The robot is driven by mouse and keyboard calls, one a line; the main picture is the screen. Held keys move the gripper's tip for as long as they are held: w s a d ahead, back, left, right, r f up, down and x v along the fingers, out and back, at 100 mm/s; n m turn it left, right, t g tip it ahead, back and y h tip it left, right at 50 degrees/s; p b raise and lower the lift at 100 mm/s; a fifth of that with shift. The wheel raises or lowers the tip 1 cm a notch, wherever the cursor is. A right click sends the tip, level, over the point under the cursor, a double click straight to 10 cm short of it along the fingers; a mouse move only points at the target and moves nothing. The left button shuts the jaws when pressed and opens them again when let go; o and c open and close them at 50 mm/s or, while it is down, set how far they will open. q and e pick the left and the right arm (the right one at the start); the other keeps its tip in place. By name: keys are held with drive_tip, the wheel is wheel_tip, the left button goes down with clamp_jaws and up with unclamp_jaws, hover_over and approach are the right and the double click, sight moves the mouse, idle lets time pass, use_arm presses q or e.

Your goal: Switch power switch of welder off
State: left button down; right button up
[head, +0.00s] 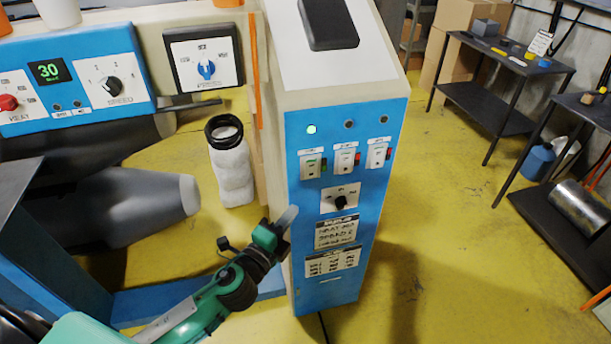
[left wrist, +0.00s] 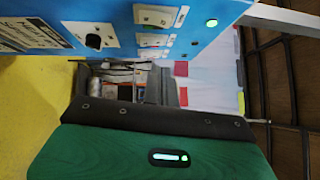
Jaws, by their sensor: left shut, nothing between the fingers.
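A tall cabinet with a blue front panel (head: 305,235), which looks like the welder, stands in the middle of the head view. Its panel has a lit indicator (head: 311,129), a row of small switches with green and red parts (head: 345,160), and a black rotary knob (head: 340,203) on a white plate. Which control is the power switch I cannot tell for sure. My left gripper (head: 288,217) is shut and empty, left of and below the knob, close to the panel. The left wrist view shows the knob (left wrist: 94,42) and a lit green lamp (left wrist: 212,22). My right gripper is not seen.
A blue control box (head: 75,80) with a display, red button and black knob is at the left. A blue knob (head: 206,69) sits on a dark-framed panel. A white bottle (head: 232,165) stands beside the cabinet. Black tables (head: 500,62) are at the right; the yellow floor between is clear.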

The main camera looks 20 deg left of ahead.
use_arm(q)
drive_tip(key=p, duration=0.3)
approach(312, 165)
drive_tip(key=w+d, duration=0.3)
drive_tip(key=d, duration=0.1)
drive_tip(key=w+a+p, duration=0.1)
drive_tip(key=w+a, duration=0.1)
drive_tip(key=w, duration=0.1)
drive_tip(key=shift+a+r, duration=0.1)
drive_tip(key=shift+a, duration=0.2)
drive_tip(key=shift+w+a+r, duration=0.15)
drive_tip(key=shift+w, duration=0.05)
